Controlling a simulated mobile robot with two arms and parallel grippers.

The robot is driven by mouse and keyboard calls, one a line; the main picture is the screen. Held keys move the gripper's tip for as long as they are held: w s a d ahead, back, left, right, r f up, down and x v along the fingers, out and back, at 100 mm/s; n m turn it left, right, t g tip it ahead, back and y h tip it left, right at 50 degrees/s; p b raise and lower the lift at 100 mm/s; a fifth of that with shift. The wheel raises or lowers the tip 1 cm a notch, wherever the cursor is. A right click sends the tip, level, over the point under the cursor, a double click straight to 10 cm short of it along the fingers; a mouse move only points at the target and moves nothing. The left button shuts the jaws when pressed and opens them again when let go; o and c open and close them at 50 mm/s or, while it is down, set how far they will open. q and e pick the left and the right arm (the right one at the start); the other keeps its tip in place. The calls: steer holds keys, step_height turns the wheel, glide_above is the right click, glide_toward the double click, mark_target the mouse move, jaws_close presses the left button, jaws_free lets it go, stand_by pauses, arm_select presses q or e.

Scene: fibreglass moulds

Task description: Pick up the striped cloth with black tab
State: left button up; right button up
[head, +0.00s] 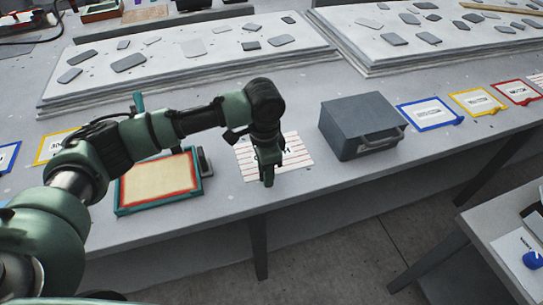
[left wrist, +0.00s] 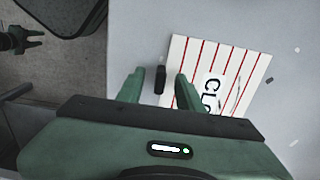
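The striped cloth (head: 297,152), white with red stripes and dark printed letters, lies flat near the table's front edge, partly hidden by my arm in the head view. It also shows in the left wrist view (left wrist: 203,58). Its black tab (left wrist: 161,80) stands at the cloth's left edge there. My left gripper (head: 268,180) points down over the cloth's front part. In the left wrist view its fingers are apart, one on each side of the tab, with gaps to it. My right gripper (left wrist: 36,39) shows small at the upper left, its fingers apart and empty.
A red-and-teal framed tray (head: 158,206) lies left of the cloth. A grey box with a handle (head: 360,125) stands to its right. Blue, yellow and red frames (head: 428,126) lie further right. Boards with grey pieces (head: 90,97) lie behind. Bare tabletop surrounds the cloth.

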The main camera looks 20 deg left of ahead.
arm_select(q)
steer(key=shift+r, duration=0.1)
jaws_close()
